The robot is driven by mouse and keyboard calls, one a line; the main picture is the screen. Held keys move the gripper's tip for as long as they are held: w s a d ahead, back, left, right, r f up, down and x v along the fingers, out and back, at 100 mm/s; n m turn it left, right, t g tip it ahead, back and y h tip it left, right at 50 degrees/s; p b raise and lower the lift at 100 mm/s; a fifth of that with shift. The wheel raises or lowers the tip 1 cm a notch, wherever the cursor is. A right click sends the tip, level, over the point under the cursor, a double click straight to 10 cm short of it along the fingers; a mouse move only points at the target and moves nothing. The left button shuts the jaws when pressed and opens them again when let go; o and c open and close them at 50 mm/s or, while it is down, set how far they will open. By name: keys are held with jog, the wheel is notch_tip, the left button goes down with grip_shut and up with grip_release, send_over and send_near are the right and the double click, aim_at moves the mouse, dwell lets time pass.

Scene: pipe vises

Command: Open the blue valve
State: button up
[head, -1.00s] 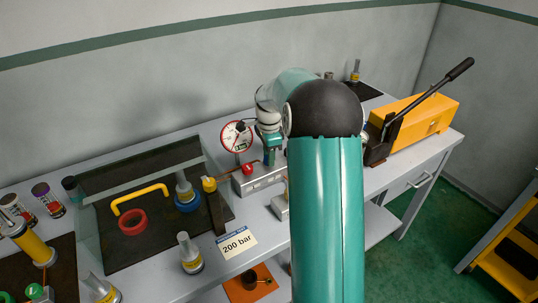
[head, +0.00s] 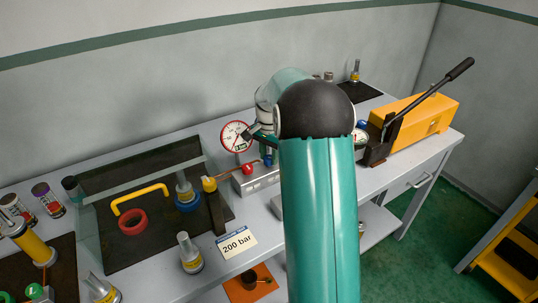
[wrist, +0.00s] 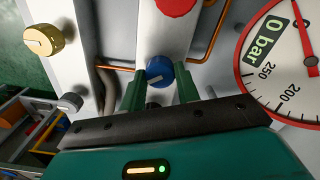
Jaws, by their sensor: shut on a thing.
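The blue valve (wrist: 159,72) is a small round knob with a pale mark on its face, on a grey block in the wrist view. My gripper (wrist: 160,88) has its two green fingers on either side of the knob and is shut on it. In the head view the blue valve (head: 268,161) shows small beside my arm, on the grey block right of the red knob (head: 248,168). My arm hides part of the block there.
A round pressure gauge (head: 236,137) stands close by; its display reads 0 bar in the wrist view. A red knob (wrist: 175,4) and copper pipes are near the fingers. A brass knob (wrist: 44,40) is farther left. A yellow pump (head: 425,118) with a long lever stands right.

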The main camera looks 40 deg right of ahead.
aim_at(269, 157)
jog(key=n, duration=0.4)
jog(key=shift+r+n, duration=0.1)
jog(key=shift+n, duration=0.2)
jog(key=n, duration=0.4)
jog(key=shift+n, duration=0.4)
jog(key=o, duration=1)
notch_tip(269, 157, up, 14)
jog(key=shift+f, duration=0.15)
jog(key=shift+a, duration=0.1)
